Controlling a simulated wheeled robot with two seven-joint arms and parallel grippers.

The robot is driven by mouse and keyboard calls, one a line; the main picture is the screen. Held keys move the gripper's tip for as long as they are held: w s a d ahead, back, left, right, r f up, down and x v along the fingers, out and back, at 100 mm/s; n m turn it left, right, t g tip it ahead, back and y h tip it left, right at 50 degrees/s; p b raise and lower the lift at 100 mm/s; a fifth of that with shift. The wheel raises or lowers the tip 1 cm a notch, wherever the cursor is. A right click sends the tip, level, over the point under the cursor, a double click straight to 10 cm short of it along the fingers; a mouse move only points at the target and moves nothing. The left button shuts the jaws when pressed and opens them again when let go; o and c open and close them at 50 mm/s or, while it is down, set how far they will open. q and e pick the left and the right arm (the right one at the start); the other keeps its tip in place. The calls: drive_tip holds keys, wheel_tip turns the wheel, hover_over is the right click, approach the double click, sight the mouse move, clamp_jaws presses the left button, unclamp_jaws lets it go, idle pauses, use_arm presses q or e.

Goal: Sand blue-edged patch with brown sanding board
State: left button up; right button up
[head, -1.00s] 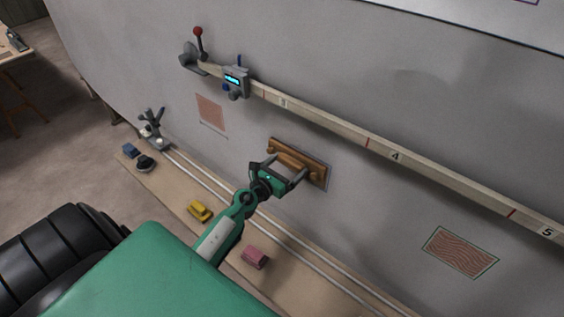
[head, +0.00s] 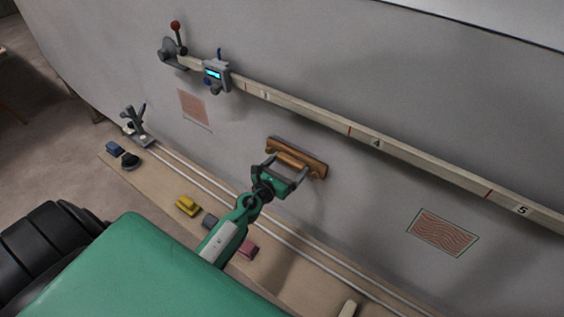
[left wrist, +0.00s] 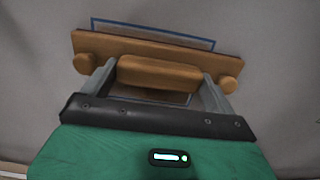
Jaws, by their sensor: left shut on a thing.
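The brown sanding board (head: 297,158) is at the grey hull wall, long side running down to the right; I cannot tell whether it presses on the surface. My left gripper (head: 284,177) is shut on its handle, which shows in the left wrist view (left wrist: 158,74) between the two fingers. The blue-edged patch (left wrist: 150,27) is mostly hidden behind the board. In the left wrist view its blue edge shows above the board, and a brownish strip with a blue edge shows below the handle. My right gripper is not in view.
A numbered rail (head: 330,126) with a small display device (head: 215,75) crosses the hull above the board. A pinkish patch (head: 194,108) is left, a green-edged wavy patch (head: 443,231) right. A shelf below holds a yellow block (head: 188,205), a pink block (head: 247,248) and other items.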

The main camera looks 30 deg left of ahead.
use_arm(q)
drive_tip(key=shift+s+d+p, duration=0.2)
drive_tip(key=shift+d+p, duration=0.4)
drive_tip(key=shift+d, duration=2.5)
drive_tip(key=shift+o, duration=0.7)
drive_tip(key=shift+c, duration=0.7)
drive_tip(key=shift+s+a, duration=0.1)
drive_tip(key=shift+s, duration=0.05)
drive_tip(key=shift+s, duration=0.45)
approach(311, 168)
drive_tip(key=shift+w+a+f+b, duration=0.1)
drive_tip(key=shift+w+b, duration=0.1)
drive_tip(key=shift+b, duration=0.1)
